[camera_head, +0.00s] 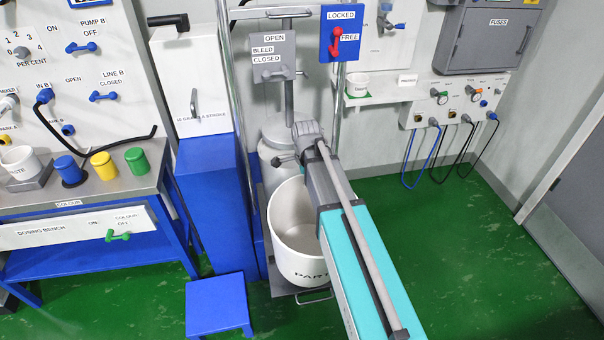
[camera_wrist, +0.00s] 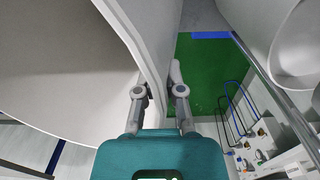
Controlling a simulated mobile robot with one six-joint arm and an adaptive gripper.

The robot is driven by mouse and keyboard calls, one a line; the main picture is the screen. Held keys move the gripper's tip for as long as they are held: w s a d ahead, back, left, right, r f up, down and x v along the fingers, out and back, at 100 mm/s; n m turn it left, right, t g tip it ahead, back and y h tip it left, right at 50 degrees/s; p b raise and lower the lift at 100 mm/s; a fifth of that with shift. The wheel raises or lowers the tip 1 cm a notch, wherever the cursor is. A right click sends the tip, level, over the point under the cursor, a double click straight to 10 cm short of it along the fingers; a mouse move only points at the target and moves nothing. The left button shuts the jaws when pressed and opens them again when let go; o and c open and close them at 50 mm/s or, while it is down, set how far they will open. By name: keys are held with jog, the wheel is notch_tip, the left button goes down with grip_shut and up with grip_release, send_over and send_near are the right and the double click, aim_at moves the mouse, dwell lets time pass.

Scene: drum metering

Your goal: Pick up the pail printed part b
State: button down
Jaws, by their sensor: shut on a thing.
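The white pail (camera_head: 290,240) stands upright low in the middle of the head view, below the drum pump. Dark lettering starting "PART" shows on its front; my arm covers the rest, so the final letter cannot be read. In the wrist view the pail's pale wall (camera_wrist: 125,35) fills the upper left. My gripper (camera_wrist: 158,88) is shut on this wall, with one finger on each side of it. In the head view my arm hides the fingers and the pail's right side.
A blue step (camera_head: 217,305) and a tall blue cabinet (camera_head: 208,200) stand left of the pail. The dosing bench (camera_head: 75,225) is farther left. A wall shelf (camera_head: 400,93) holds a small white cup (camera_head: 357,86). Green floor (camera_head: 450,250) is clear at right.

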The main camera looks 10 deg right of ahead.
jog(key=shift+s+r, duration=0.25)
jog(key=shift+s, duration=0.25)
jog(key=shift+s+r, duration=0.2)
jog(key=shift+s, duration=0.25)
jog(key=shift+p, duration=0.35)
